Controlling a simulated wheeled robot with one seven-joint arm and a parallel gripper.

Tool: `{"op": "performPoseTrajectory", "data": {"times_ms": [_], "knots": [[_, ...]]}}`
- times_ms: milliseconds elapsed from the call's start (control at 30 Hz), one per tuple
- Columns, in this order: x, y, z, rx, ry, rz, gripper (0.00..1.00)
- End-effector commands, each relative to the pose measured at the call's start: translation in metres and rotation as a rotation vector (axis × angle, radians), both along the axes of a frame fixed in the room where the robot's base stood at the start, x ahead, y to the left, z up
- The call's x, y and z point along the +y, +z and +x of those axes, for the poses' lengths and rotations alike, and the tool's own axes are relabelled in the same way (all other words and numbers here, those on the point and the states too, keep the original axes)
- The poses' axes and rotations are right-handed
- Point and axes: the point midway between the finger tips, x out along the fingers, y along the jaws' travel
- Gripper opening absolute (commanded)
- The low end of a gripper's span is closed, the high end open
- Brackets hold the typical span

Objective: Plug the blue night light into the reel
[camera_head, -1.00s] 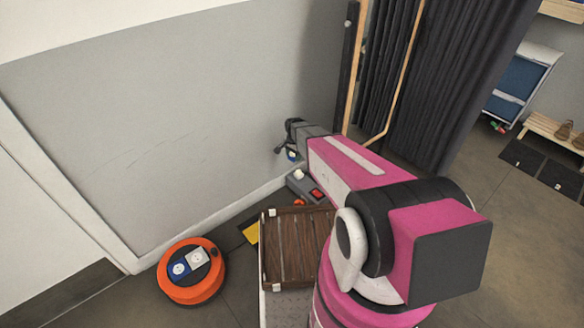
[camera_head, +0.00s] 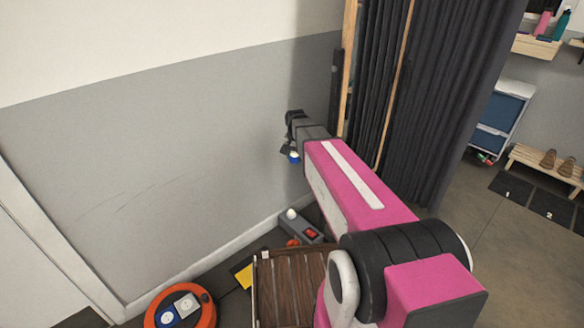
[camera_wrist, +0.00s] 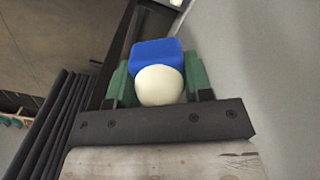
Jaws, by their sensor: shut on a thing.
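The blue night light (camera_head: 294,157) has a blue body and a cream dome. My gripper (camera_head: 291,148) is shut on it and holds it in the air in front of the grey wall. In the wrist view the night light (camera_wrist: 156,57) sits between the two green fingers of my gripper (camera_wrist: 158,82), dome toward the camera. The reel (camera_head: 208,312) is an orange round drum on the floor at the lower left, cut by the bottom edge.
A grey power strip (camera_head: 310,228) with a red switch lies by the wall, with a white-domed thing (camera_head: 291,214) at its end. A brown slatted crate (camera_head: 285,290) stands beside my arm. A dark curtain (camera_head: 450,110) hangs to the right.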

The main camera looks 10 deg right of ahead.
Motion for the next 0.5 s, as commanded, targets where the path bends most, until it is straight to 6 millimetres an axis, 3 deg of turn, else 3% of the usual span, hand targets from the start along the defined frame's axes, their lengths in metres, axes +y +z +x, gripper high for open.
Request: {"op": "performPoseTrajectory", "data": {"times_ms": [100, 500], "knots": [[-0.005, 0.028, -0.009, -0.002, 0.043, 0.000, 0.25], [-0.022, 0.112, -0.040, -0.002, 0.191, 0.000, 0.25]]}}
